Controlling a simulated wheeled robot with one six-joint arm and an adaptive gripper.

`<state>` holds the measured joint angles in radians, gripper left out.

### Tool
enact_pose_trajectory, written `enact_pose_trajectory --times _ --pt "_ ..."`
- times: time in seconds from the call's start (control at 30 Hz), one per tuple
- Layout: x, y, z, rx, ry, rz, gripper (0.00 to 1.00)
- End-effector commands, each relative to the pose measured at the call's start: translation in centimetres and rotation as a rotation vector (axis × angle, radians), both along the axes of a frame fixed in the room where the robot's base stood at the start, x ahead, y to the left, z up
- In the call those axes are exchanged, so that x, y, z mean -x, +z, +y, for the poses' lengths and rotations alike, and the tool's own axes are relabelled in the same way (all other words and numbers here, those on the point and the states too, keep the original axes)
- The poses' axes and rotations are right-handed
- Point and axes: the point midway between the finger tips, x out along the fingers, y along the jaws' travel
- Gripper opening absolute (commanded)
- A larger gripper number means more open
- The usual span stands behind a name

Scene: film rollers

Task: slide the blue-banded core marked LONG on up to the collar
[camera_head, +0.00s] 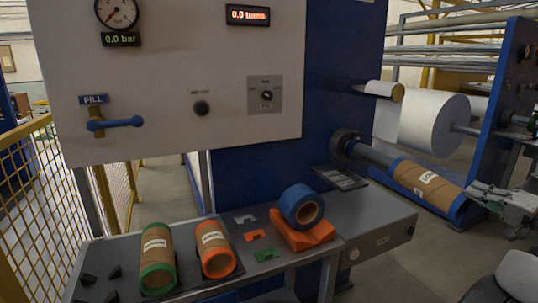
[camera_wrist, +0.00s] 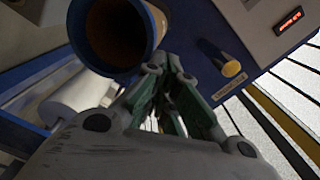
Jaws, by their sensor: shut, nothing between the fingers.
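The blue-banded core (camera_head: 424,184) is a brown tube with a blue band at each end and a white label, its text too small to read. It sits around the grey shaft (camera_head: 372,154). A bare stretch of shaft shows between its inner band and the dark collar (camera_head: 344,142). My gripper (camera_head: 472,188) is shut and empty at the core's outer end. In the wrist view my fingertips (camera_wrist: 165,68) are just beside the core's open blue rim (camera_wrist: 158,22); I cannot tell if they touch it.
A grey bench (camera_head: 375,212) holds a green-banded core (camera_head: 157,258), an orange-banded core (camera_head: 215,248) and a blue tape roll (camera_head: 302,205) on an orange stand (camera_head: 300,238). A large white film roll (camera_head: 435,122) hangs behind the shaft. A yellow mesh fence (camera_head: 30,205) stands left.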

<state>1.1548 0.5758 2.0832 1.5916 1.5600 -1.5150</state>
Motion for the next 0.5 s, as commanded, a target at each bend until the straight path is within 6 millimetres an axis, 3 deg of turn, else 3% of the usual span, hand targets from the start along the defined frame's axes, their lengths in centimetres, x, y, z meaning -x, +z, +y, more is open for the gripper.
enact_pose_trajectory --times 0.5 --pt "-0.89 0.00 0.37 0.000 0.000 0.000 0.00"
